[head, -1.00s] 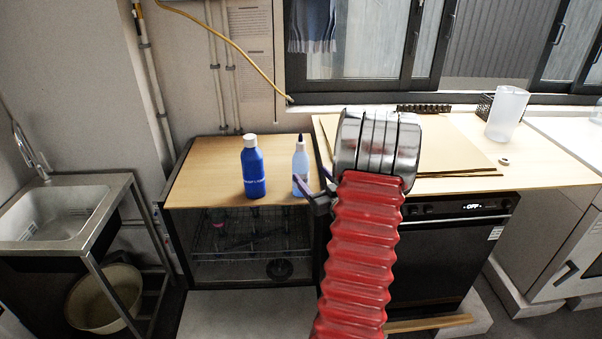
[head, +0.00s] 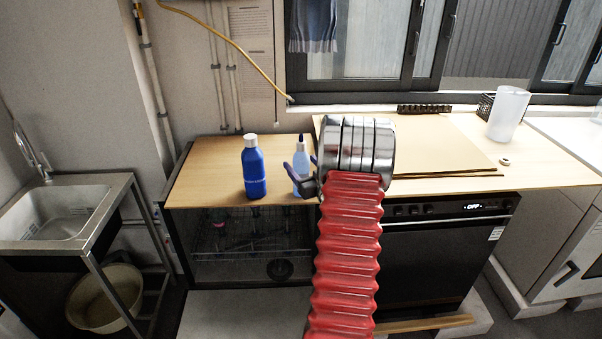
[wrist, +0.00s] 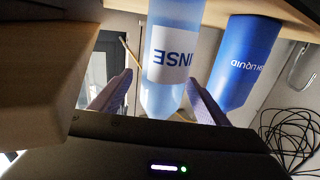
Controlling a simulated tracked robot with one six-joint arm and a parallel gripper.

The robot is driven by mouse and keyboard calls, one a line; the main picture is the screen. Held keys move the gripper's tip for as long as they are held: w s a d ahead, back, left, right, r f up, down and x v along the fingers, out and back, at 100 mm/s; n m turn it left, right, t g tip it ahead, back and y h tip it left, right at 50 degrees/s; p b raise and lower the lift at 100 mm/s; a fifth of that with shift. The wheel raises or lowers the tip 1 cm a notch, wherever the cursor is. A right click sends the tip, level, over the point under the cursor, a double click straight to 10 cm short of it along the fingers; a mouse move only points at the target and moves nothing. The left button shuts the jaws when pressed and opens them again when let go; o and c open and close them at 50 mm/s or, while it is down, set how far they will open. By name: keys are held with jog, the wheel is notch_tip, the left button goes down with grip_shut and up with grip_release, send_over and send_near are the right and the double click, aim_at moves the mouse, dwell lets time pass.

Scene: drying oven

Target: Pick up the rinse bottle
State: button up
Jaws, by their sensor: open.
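The rinse bottle (head: 301,160) is pale blue with a dark nozzle and stands upright on the wooden top of the rack cabinet. In the wrist view the rinse bottle (wrist: 172,48) appears upside down, its label partly reading "INSE". My gripper (head: 302,172) is open, with one finger seen in front of the bottle and the other mostly hidden. In the wrist view my gripper (wrist: 160,85) has a finger on each side of the bottle's narrowing upper part, with gaps showing. A darker blue liquid bottle (head: 254,168) with a white cap stands just left of it.
The liquid bottle also shows close to the right finger in the wrist view (wrist: 246,58). A wooden board (head: 440,145) lies on the counter right of my arm. A white jug (head: 508,113) stands farther right. The cabinet top (head: 205,180) is clear at left.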

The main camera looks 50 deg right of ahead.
jog(key=x, duration=0.4)
jog(key=shift+w, duration=0.3)
jog(key=shift+c, duration=0.5)
jog(key=c, duration=1.3)
jog(key=shift+r, duration=0.1)
notch_tip(320, 180, up, 10)
jog(key=shift+f, duration=0.1)
jog(key=shift+s+a, duration=0.1)
dwell(0.3)
